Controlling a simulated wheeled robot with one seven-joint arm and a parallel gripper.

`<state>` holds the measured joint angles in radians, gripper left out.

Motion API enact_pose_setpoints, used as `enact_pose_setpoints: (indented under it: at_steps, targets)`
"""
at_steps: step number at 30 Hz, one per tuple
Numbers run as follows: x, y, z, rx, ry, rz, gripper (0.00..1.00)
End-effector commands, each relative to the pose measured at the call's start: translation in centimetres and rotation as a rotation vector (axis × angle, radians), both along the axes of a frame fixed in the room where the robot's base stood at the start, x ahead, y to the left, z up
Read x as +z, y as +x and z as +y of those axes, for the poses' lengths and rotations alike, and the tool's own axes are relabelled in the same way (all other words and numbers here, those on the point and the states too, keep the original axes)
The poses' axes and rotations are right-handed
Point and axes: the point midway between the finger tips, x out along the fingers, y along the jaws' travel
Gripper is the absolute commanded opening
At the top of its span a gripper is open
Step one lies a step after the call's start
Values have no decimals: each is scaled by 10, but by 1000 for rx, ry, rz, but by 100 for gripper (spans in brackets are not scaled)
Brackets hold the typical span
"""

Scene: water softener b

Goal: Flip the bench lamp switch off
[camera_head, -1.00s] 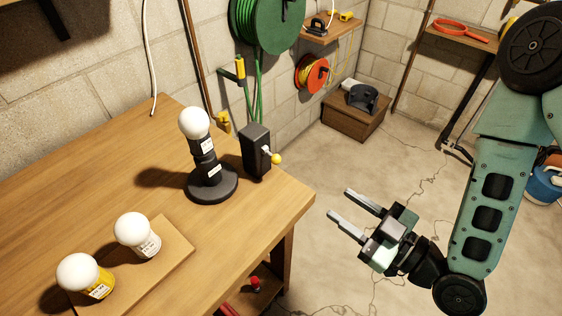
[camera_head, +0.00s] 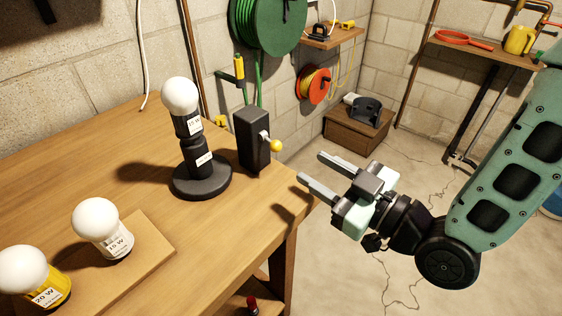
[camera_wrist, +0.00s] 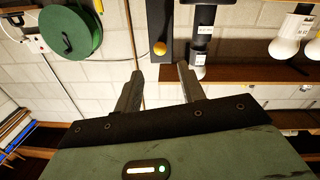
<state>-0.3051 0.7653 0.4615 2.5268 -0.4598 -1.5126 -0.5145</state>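The bench lamp (camera_head: 202,176) stands upright on the workbench, with a black round base, a black stem and a white bulb (camera_head: 180,97). Just right of it is a black switch box (camera_head: 250,139) with a lever ending in a yellow knob (camera_head: 276,146). The knob shows in the wrist view (camera_wrist: 160,48), ahead of the fingers and between their lines. My gripper (camera_head: 311,174) is open and empty, right of and a little below the knob, near the bench's right edge, apart from the switch. In the wrist view its two fingers (camera_wrist: 158,85) are spread.
Two spare bulbs, one with a white base (camera_head: 103,232) and one with a yellow base (camera_head: 35,280), stand on a board (camera_head: 155,250) at the bench's front left. A green hose reel (camera_head: 265,25) hangs on the wall behind. Open floor lies right of the workbench (camera_head: 75,165).

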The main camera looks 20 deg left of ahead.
Motion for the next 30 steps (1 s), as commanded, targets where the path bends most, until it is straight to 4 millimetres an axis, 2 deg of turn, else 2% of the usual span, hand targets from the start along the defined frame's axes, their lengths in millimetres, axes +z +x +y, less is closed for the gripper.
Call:
enact_pose_setpoints:
  at_steps: [1, 3, 9, 15, 21, 29, 30]
  targets:
    - [-5, 1, 3, 0, 2, -4, 40]
    - [-3, 3, 8, 0, 3, -3, 40]
    - [3, 21, 47, 0, 2, 1, 40]
    - [2, 33, 73, 0, 2, 1, 40]
    - [1, 38, 83, -1, 1, 2, 40]
    - [0, 38, 84, -1, 0, 1, 40]
    - [0, 38, 84, -1, 0, 1, 29]
